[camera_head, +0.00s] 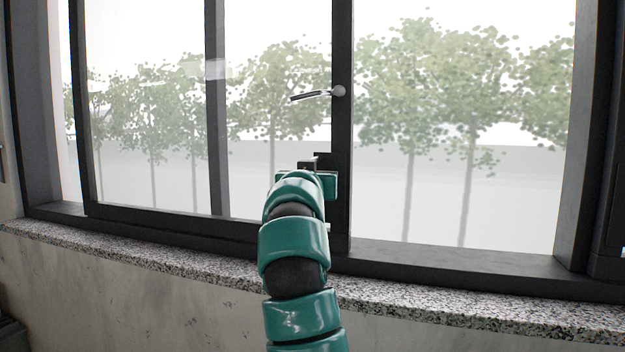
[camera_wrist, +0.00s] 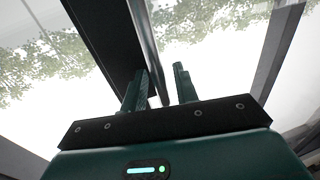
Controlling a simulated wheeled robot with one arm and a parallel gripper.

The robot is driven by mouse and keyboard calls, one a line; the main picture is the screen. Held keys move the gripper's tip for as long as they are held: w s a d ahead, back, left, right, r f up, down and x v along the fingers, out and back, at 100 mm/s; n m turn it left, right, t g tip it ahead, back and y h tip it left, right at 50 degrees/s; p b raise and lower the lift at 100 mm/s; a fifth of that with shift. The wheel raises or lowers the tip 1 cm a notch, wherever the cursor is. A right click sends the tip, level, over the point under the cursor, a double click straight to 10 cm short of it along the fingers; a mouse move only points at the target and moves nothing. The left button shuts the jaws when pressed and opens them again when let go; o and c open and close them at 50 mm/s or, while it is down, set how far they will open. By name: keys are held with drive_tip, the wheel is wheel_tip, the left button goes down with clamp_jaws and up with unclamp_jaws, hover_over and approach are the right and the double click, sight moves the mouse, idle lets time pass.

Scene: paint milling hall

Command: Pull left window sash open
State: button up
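The left window sash (camera_head: 341,215) has a dark frame around a large pane and stands in front of the window frame. A dark upright (camera_wrist: 105,35) runs up behind the left finger, and a thin rounded bar (camera_wrist: 147,45) reaches between the fingers. I cannot tell whether either finger touches it.
A speckled stone sill (camera_head: 130,252) runs below the window, above a grey wall (camera_head: 130,300). A dark inner upright (camera_head: 217,120) shows through the left pane. The right pane (camera_head: 465,130) shows trees outside. A bright strip shows left of the sash's left upright.

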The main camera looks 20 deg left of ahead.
drive_tip(key=b+v, duration=0.5)
drive_tip(key=v, duration=1.2)
drive_tip(key=shift+s, duration=0.15)
drive_tip(key=shift+d+r, duration=0.1)
